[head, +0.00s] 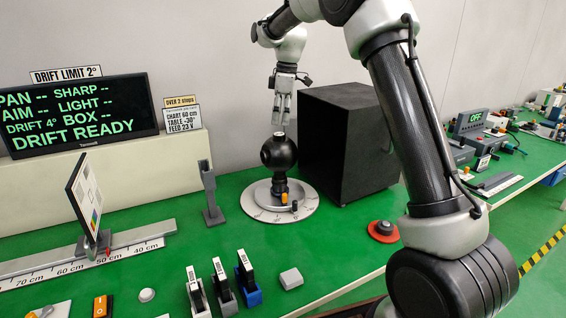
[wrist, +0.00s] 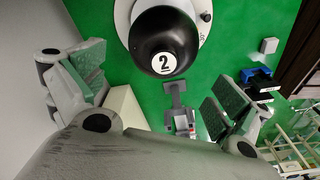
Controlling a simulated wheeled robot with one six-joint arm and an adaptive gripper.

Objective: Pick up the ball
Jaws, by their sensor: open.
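A black ball (head: 279,152) sits on a short dark post on the round, marked turntable (head: 251,203). In the wrist view the black ball (wrist: 165,40) shows a white disc with the number 2. My gripper (head: 280,120) points down just above the ball in the head view. In the wrist view my gripper (wrist: 150,86) has its fingers spread wide, with nothing between the pads. The ball lies toward the top of that view, beyond the fingers. I cannot tell whether a fingertip touches it.
A large black box (head: 350,145) stands close right of the ball. A grey post (head: 209,190) stands left of the turntable.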

